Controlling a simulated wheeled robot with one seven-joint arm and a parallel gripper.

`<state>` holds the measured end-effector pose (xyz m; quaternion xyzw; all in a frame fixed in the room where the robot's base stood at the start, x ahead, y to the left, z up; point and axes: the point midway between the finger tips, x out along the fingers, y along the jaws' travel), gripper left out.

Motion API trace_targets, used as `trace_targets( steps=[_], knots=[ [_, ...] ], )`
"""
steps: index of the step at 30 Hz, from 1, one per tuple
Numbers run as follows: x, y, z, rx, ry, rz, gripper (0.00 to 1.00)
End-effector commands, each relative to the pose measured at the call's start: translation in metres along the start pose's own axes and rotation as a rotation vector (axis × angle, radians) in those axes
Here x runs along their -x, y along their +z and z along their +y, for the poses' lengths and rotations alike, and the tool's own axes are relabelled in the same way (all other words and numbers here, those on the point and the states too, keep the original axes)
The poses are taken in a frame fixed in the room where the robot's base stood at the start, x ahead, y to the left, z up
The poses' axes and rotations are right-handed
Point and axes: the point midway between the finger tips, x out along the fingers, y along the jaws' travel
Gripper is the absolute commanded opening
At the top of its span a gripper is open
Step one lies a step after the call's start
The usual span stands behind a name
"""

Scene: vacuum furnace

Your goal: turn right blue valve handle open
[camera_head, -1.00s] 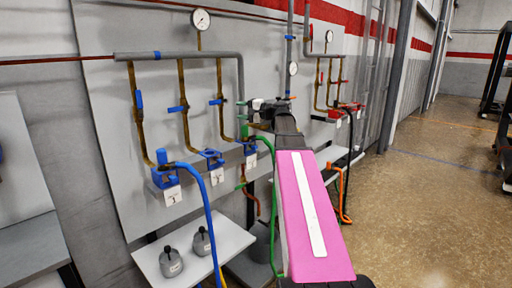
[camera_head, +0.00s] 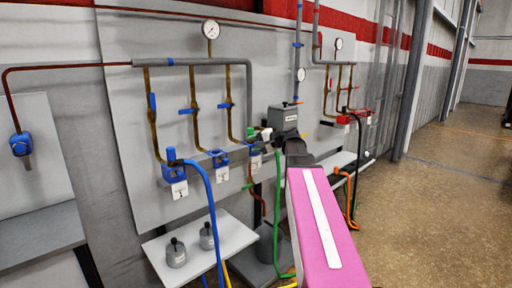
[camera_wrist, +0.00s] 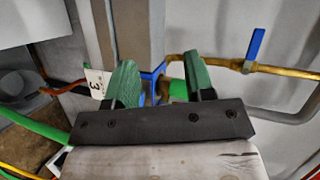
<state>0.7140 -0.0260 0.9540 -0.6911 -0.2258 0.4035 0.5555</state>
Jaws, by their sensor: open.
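The right blue valve handle (camera_head: 225,105) sits on the rightmost brass pipe of the left group and lies across it. In the wrist view the blue handle (camera_wrist: 255,46) stands across the brass pipe, right of my fingers. My gripper (camera_head: 261,134) is below and right of that handle in the head view. Its two green fingers (camera_wrist: 156,85) are apart, with nothing held. A blue fitting (camera_wrist: 160,77) shows between and behind the fingers; I cannot tell whether they touch it. A label marked 3 (camera_wrist: 96,84) is beside the left finger.
Other blue handles (camera_head: 187,111) are on the neighbouring pipes. A grey box (camera_head: 283,117) is just beyond my gripper. A green hose (camera_head: 278,215) hangs close to my arm. A white shelf (camera_head: 205,250) holds two grey weights. The floor at right is clear.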

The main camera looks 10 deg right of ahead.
Motion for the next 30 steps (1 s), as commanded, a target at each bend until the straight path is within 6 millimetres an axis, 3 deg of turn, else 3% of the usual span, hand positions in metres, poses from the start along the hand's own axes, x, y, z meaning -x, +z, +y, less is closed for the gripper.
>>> trace_targets(
  steps=[13,17,20,24,30],
  knots=[
    [-0.002,0.002,0.005,0.003,0.014,-0.002,0.49],
    [-0.009,0.011,0.022,0.011,0.055,-0.010,0.49],
    [-0.021,0.029,0.058,0.035,0.146,-0.027,0.49],
    [-0.039,0.065,0.129,0.091,0.335,-0.071,0.49],
    [-0.047,0.121,0.225,0.196,0.615,-0.159,0.49]
  ],
)
